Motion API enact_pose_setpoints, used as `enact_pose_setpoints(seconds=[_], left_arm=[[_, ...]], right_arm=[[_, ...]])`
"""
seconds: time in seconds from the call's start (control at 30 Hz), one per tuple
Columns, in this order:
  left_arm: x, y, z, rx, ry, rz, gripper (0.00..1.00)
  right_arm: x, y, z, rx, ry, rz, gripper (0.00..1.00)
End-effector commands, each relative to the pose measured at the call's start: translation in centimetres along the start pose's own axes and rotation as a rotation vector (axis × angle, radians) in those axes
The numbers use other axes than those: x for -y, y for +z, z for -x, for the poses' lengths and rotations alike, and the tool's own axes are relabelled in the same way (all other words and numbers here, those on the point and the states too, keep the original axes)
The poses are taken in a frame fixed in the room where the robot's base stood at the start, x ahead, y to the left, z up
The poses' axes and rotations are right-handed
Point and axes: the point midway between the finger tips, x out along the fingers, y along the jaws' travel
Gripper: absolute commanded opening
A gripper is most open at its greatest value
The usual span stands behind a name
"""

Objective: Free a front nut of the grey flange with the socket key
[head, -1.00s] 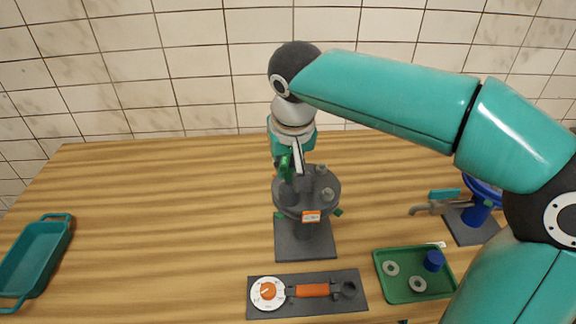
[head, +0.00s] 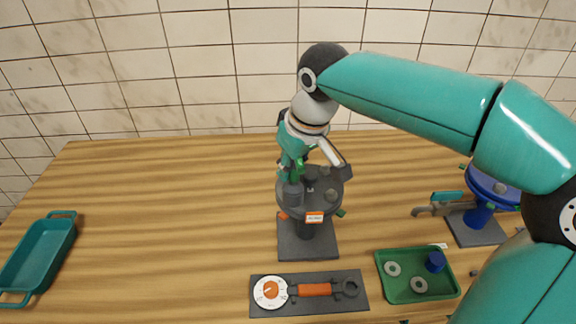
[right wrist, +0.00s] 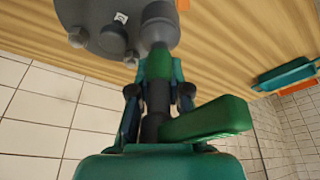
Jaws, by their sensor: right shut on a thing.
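The grey flange (head: 324,203) stands on a dark pedestal mid-table, with an orange tag on its front. Several nuts sit on its top; one nut (head: 331,196) shows at the front right. My right gripper (head: 291,173) is above the flange's left side, shut on the socket key (right wrist: 158,67), which has a green band. The key's dark socket (head: 294,196) points down at the flange's front left. In the right wrist view it overlaps the flange rim (right wrist: 95,40); the nut beneath is hidden, and I cannot tell how fully it is seated. My left gripper is out of view.
A dark board (head: 258,308) with a white dial and an orange-handled wrench lies in front. A green tray (head: 404,298) holds washers and a blue cap. A blue flanged stand (head: 478,218) is at right, a teal tray (head: 38,258) at left.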

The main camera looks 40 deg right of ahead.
Motion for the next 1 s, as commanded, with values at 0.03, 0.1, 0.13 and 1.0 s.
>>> enact_pose_setpoints(seconds=[0.03, 0.1, 0.13, 1.0], left_arm=[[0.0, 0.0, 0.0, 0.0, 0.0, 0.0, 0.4], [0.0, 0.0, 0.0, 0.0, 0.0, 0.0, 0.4], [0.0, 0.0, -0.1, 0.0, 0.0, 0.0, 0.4], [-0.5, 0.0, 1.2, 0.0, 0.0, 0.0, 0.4]], right_arm=[[0.0, -0.1, -0.1, -0.001, 0.013, -0.027, 0.0], [0.0, -0.2, -0.2, 0.001, 0.035, -0.096, 0.0], [0.0, -0.2, -0.2, 0.001, 0.046, -0.132, 0.0], [-0.7, -0.7, 1.4, -0.005, 0.049, -0.126, 0.0]])
